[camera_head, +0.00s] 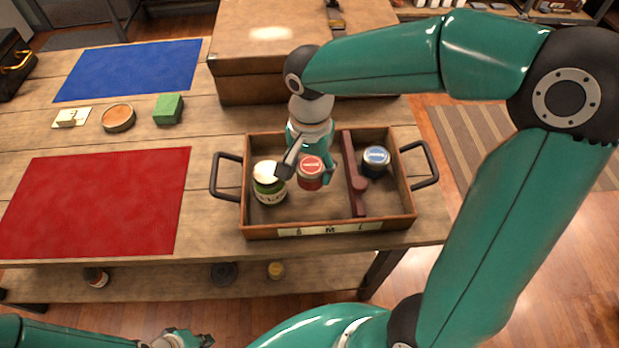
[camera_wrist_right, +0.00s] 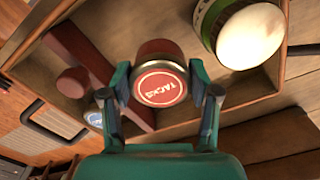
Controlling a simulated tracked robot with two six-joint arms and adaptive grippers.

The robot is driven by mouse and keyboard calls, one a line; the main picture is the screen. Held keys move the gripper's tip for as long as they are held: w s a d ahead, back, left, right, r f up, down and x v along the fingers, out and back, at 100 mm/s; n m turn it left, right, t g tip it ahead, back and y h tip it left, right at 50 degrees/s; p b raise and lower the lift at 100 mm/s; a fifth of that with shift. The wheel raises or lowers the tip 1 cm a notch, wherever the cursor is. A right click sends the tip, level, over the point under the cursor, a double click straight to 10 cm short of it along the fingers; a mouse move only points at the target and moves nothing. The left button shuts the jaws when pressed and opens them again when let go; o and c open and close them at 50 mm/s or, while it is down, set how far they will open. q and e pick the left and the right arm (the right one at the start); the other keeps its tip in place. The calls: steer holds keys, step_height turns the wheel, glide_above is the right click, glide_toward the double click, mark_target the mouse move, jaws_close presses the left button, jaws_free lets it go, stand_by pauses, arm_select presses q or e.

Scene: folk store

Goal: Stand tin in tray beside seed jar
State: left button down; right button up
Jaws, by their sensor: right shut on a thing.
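The red-topped tin (camera_head: 310,172), labelled TACKS in the right wrist view (camera_wrist_right: 160,87), is upright between the fingers of my right gripper (camera_head: 306,168), which is shut on it. It is inside the left compartment of the wooden tray (camera_head: 270,232), close to the right of the green jar with a cream lid (camera_head: 268,183), likely the seed jar. The jar also shows in the right wrist view (camera_wrist_right: 250,38), with a gap to the tin. I cannot tell whether the tin touches the tray floor. My left gripper (camera_head: 182,340) is at the bottom edge, partly cut off.
A dark red divider (camera_head: 354,180) splits the tray; a blue-topped tin (camera_head: 375,162) stands in its right compartment. A large brown case (camera_head: 270,55) is behind the tray. Red (camera_head: 100,200) and blue (camera_head: 130,70) cloths and a green block (camera_head: 168,108) lie to the left.

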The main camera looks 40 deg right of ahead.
mark_target(310, 178)
steer(key=shift+f, duration=1.95)
steer(key=shift+f+b, duration=0.2)
steer(key=shift+b, duration=0.2)
steer(key=o, duration=0.9)
steer(key=shift+r, duration=0.1)
steer(key=shift+r, duration=0.1)
steer(key=shift+r+p, duration=0.2)
steer(key=shift+p, duration=0.1)
step_height(310, 178, up, 12)
steer(key=shift+f+p, duration=0.15)
steer(key=shift+p, duration=0.45)
